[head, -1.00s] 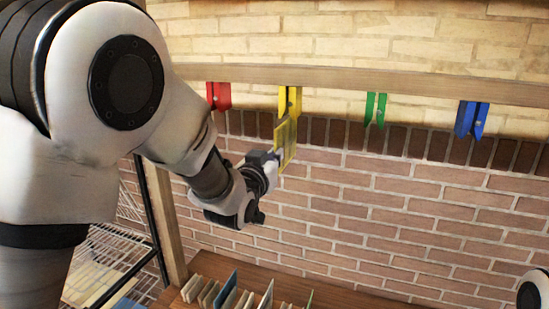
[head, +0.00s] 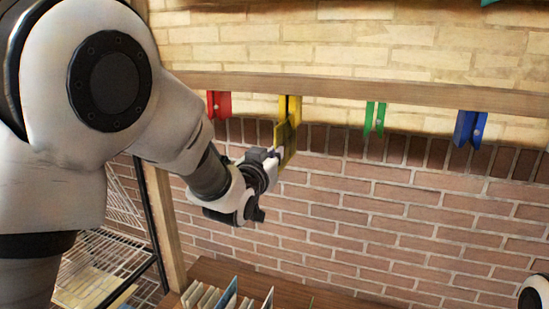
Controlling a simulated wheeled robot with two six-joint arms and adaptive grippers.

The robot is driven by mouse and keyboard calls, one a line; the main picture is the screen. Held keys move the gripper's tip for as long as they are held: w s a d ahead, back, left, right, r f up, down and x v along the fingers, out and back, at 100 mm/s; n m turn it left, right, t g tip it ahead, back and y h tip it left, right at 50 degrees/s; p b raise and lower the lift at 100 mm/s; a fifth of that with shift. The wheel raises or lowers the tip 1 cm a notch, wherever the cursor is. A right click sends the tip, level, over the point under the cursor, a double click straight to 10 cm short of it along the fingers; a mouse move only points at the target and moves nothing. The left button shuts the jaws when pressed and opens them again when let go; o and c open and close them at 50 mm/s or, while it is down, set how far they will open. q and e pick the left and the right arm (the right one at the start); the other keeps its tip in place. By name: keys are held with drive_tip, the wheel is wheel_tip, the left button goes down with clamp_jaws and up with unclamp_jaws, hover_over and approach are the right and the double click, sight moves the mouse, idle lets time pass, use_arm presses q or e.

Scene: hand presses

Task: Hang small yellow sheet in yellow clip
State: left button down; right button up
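The yellow clip (head: 290,106) hangs from the wooden beam, between the red and green clips. The small yellow sheet (head: 286,136) is upright just below it. The sheet's upper edge overlaps the clip's lower end in this view. I cannot tell whether it sits between the clip's jaws. My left gripper (head: 276,158) is at the sheet's lower left edge and looks shut on it, though its fingertips are small and partly hidden. My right gripper is not in view; only a piece of my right arm shows at the lower right edge.
A red clip (head: 219,104), a green clip (head: 374,117) and a blue clip (head: 469,128) hang from the same wooden beam (head: 350,88). A rack of upright sheets (head: 215,296) stands on the wooden table (head: 295,293) below. A wire shelf (head: 100,262) is at left. A brick wall is behind.

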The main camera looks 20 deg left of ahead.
use_arm(q)
drive_tip(key=shift+r, duration=0.25)
drive_tip(key=shift+r, duration=0.7)
drive_tip(key=c, duration=1)
unclamp_jaws()
drive_tip(key=shift+s+b, duration=0.35)
drive_tip(key=shift+s, duration=0.2)
drive_tip(key=s+b, duration=0.2)
drive_tip(key=s, duration=0.4)
